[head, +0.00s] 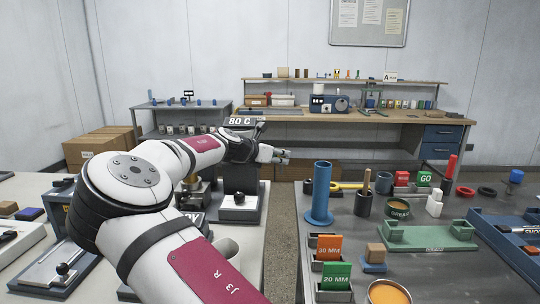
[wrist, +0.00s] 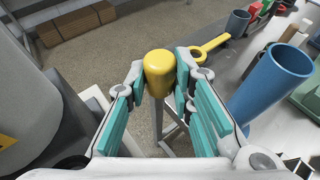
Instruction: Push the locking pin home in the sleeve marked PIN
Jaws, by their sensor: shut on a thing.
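My gripper (head: 272,154) reaches out over the gap between the two near benches in the head view. In the wrist view its teal-padded fingers (wrist: 160,78) are shut on a rounded yellow piece, which looks like the head of the locking pin (wrist: 159,66). I cannot make out a sleeve marked PIN in either view.
A tall blue tube (head: 320,196) stands at the right bench's near left edge, close to the gripper's right. A yellow ring-ended tool (wrist: 205,47) lies behind it. Blocks and cups crowd that bench.

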